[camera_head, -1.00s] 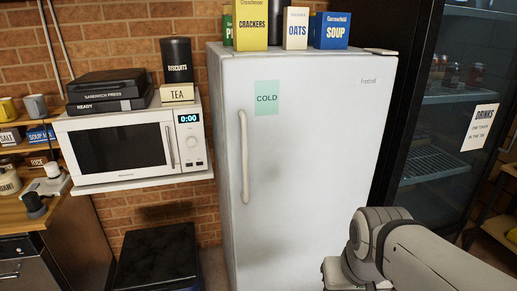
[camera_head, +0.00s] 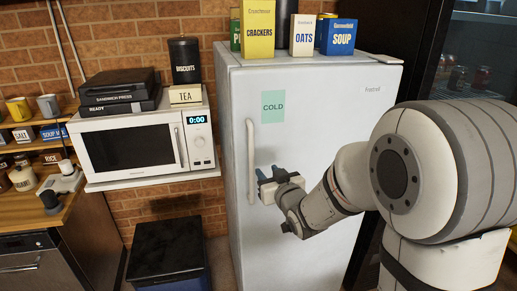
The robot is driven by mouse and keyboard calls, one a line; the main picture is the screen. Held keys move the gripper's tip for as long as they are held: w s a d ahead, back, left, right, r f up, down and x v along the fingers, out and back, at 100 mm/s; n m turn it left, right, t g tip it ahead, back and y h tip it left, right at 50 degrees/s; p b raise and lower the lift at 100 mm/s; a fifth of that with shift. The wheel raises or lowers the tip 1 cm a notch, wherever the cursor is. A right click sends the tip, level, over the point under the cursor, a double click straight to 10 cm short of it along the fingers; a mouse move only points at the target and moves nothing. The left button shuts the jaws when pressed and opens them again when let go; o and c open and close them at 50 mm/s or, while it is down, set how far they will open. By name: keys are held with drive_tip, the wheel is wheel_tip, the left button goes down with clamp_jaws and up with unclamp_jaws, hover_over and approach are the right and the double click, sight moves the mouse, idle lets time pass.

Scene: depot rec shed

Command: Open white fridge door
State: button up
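The white fridge (camera_head: 330,105) stands upright in the middle, and its door is shut. A long white vertical handle (camera_head: 251,140) runs along the left side of the door, beside a green "COLD" note (camera_head: 272,106). My gripper (camera_head: 262,182) is at the lower part of the handle, its dark fingers pointing left towards it. My arm hides the lower right part of the door.
A microwave (camera_head: 140,143) on a wall shelf is left of the fridge, with a black bin (camera_head: 168,250) below. Boxes, including crackers (camera_head: 259,30) and soup (camera_head: 338,37), stand on the fridge top. A dark drinks cooler (camera_head: 470,50) is at the right.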

sight(253, 158)
drive_tip(key=shift+w+a+r+n+y, duration=0.2)
drive_tip(key=shift+a+r+y, duration=0.1)
drive_tip(key=shift+a+y, duration=0.15)
drive_tip(key=shift+w+a+r+n+y, duration=0.15)
drive_tip(key=shift+a+r+y, duration=0.2)
drive_tip(key=shift+a, duration=0.2)
drive_tip(key=shift+p+x, duration=1.5)
drive_tip(key=shift+x, duration=2.1)
drive_tip(key=shift+d, duration=0.1)
drive_tip(key=shift+t, duration=0.3)
clamp_jaws()
